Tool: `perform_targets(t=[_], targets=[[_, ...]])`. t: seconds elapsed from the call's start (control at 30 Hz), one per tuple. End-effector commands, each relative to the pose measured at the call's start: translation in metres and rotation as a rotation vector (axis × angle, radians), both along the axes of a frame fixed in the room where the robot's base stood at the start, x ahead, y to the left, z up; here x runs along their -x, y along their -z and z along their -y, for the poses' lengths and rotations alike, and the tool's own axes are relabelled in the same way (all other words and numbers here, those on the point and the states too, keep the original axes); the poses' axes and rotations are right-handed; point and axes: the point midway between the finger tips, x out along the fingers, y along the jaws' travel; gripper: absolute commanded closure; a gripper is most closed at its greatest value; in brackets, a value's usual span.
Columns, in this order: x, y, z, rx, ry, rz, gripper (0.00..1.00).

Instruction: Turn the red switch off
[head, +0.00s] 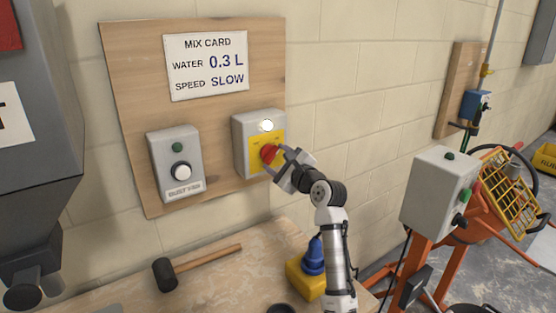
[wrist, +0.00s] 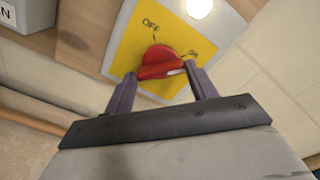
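The red switch (head: 269,153) is a rotary knob on a yellow plate of a grey box on the wooden board. In the wrist view the red switch (wrist: 158,62) lies between OFF and ON labels, its white mark on the ON side. A white lamp (head: 266,125) above it is lit. My gripper (head: 283,160) is at the switch from the lower right. In the wrist view my gripper (wrist: 160,78) has its fingers wide apart, one beside each end of the knob. Whether they touch it is hard to tell.
A mallet (head: 195,265) and a blue and yellow object (head: 308,268) are on the bench. An orange-framed machine (head: 440,190) stands at right.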

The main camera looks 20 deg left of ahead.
Motion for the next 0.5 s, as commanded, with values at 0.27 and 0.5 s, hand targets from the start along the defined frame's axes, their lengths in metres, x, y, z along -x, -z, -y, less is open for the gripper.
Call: perform_targets(t=[0.27, 0.5], targets=[[0.0002, 0.0004, -0.0001, 0.002, -0.001, 0.001, 0.66], [0.0007, 0.0012, -0.0009, 0.034, -0.003, 0.042, 0.66]])
